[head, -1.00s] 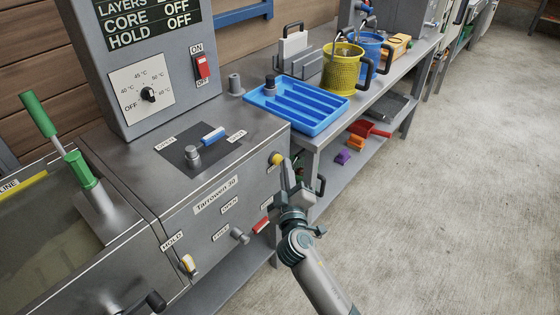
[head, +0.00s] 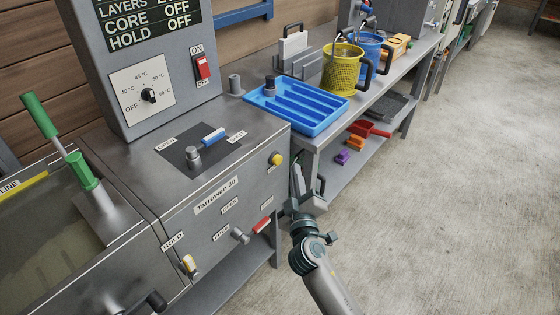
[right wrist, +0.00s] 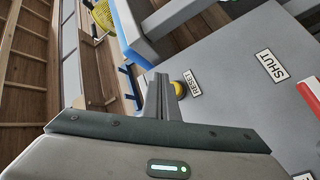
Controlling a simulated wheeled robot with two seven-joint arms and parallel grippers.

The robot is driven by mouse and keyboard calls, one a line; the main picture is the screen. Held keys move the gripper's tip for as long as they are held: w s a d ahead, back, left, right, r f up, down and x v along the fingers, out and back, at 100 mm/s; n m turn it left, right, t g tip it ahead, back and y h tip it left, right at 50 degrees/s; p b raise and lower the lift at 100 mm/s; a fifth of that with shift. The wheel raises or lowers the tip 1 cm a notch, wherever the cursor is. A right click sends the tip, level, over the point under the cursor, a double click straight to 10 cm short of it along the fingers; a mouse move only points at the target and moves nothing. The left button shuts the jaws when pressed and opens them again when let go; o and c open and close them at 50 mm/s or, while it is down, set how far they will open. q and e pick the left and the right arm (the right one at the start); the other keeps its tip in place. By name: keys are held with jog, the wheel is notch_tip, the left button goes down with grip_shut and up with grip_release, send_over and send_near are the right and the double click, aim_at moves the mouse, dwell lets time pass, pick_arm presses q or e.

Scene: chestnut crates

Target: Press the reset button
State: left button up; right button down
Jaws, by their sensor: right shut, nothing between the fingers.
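The reset button (head: 277,159) is a round yellow knob on the front face of the grey machine (head: 225,188), near its right corner. In the right wrist view, the yellow button (right wrist: 180,89) shows beside the RESET label (right wrist: 192,83). My right gripper (head: 297,168) is shut and empty, to the right of the button and apart from it in the head view. In the right wrist view, its closed fingers (right wrist: 161,80) point up the picture just left of the button; the depth gap is hard to judge. My left gripper is not in view.
A red lever (head: 261,225) and a grey knob (head: 239,236) stick out of the same face below the button. The floor at right is clear.

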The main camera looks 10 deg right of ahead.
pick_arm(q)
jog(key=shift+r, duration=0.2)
pick_arm(e)
jog(key=s+d, duration=0.2)
jog(key=s, duration=0.1)
jog(key=shift+d, duration=0.1)
jog(key=shift+f, duration=0.1)
dwell(0.6)
